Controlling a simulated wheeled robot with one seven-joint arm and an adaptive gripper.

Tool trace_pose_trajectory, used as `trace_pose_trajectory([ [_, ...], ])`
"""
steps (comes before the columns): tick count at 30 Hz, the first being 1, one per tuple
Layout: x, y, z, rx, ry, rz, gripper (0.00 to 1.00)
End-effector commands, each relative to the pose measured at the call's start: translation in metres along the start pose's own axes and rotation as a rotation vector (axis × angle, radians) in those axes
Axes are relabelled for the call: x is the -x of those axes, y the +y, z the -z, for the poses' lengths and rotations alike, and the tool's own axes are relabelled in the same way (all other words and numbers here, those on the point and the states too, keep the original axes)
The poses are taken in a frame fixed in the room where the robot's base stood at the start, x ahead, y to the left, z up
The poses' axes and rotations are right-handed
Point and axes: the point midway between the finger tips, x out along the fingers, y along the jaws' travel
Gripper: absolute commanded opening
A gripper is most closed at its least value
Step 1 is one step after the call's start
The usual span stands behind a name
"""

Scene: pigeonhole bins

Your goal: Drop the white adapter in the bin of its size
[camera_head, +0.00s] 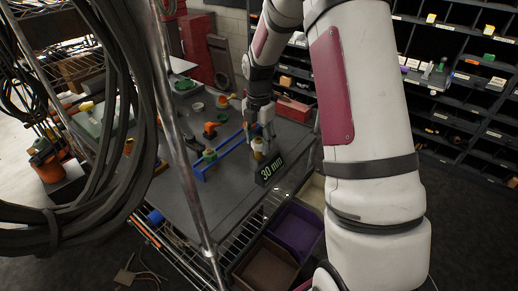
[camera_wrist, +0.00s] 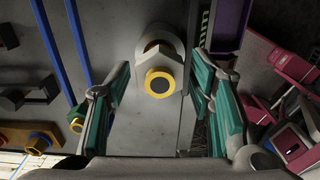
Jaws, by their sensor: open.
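The white adapter (camera_wrist: 160,55) has a round pale flange, a hex body and a yellow ring around a dark opening. It stands on the grey table and lies between the fingers of my gripper (camera_wrist: 160,80) in the wrist view. The gripper is open, with a gap between the adapter and each green-padded finger. In the head view my gripper (camera_head: 260,130) is over the adapter (camera_head: 258,147), beside a dark "30 mm" sign (camera_head: 270,170). Bins stand beyond the table's near right edge: brown (camera_head: 267,266), purple (camera_head: 296,230) and cream (camera_head: 313,193).
A blue rail frame (camera_head: 222,152) lies left of the adapter. Several other coloured fittings stand on the table, including an orange one (camera_head: 211,129). A wire rack with hanging cables (camera_head: 120,110) is at the left. Pigeonhole shelves (camera_head: 465,90) fill the right background.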

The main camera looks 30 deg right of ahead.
Motion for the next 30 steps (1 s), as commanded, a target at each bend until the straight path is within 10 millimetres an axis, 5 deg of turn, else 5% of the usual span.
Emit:
trace_pose_trajectory([
  [5, 0.000, 0.000, 0.000, 0.000, 0.000, 0.000, 0.48],
  [12, 0.000, 0.000, 0.000, 0.000, 0.000, 0.000, 0.00],
  [30, 0.016, 0.000, 0.000, -0.001, 0.000, -0.001, 0.00],
])
